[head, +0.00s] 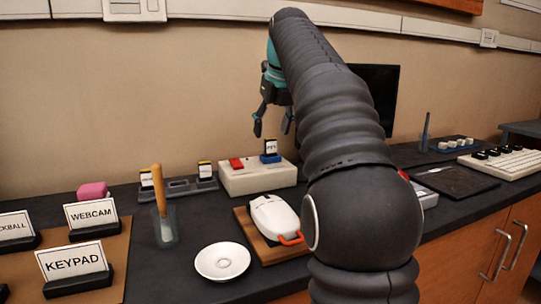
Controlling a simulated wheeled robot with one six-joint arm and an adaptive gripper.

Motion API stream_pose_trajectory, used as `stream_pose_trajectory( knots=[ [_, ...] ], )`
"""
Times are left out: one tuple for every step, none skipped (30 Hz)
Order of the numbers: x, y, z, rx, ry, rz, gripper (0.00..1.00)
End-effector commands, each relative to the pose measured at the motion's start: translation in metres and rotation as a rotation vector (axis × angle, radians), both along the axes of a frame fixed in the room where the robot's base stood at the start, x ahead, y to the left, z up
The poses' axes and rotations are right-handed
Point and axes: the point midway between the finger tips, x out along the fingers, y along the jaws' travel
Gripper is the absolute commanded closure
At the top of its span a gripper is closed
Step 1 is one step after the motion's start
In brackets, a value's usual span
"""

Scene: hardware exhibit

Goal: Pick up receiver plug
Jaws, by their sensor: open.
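My gripper (272,125) is open and empty, with its fingers pointing down. It appears in the air above a white box (258,181) on the counter. A small white-faced piece with a dark top (271,147) stands upright in a blue holder (270,158) on that box, below the fingers in the picture. It may be the receiver plug, but its lettering is too small to read surely. Similar white-faced pieces stand in a grey rack to the left, one at the rack's right end (205,171) and one at its left (146,180). My arm hides part of the counter.
A white mouse-like device (273,216) lies on a wooden board in front. A white saucer (222,261), a glass with a yellow-handled tool (165,226) and label stands are at left. A dark monitor (378,93) stands behind my arm.

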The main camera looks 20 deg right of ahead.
Motion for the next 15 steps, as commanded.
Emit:
stream_pose_trajectory(
  knots=[
    [0.001,-0.001,-0.002,0.0,0.001,-0.001,0.4],
    [0.001,-0.001,-0.003,0.0,0.001,-0.001,0.4],
    [0.002,-0.001,-0.005,0.0,0.001,-0.001,0.4],
    [0.003,-0.002,-0.007,0.0,0.001,-0.001,0.4],
    [0.005,-0.002,-0.009,0.001,0.001,-0.002,0.4],
    [0.007,-0.003,-0.013,0.0,0.001,-0.003,0.4],
    [0.009,-0.004,-0.017,0.0,0.001,-0.003,0.4],
    [0.011,-0.005,-0.02,0.0,0.001,-0.003,0.4],
    [0.015,-0.005,-0.026,0.0,0.002,-0.003,0.4],
    [0.017,-0.006,-0.03,0.001,0.003,-0.003,0.4],
    [0.019,-0.006,-0.034,0.001,0.003,-0.003,0.4],
    [0.021,-0.006,-0.039,0.0,0.002,-0.003,0.4],
    [0.022,-0.006,-0.042,0.0,0.001,-0.003,0.4],
    [0.023,-0.006,-0.044,0.0,0.001,-0.003,0.4],
    [0.024,-0.006,-0.047,0.0,0.001,-0.003,0.4]
  ],
)
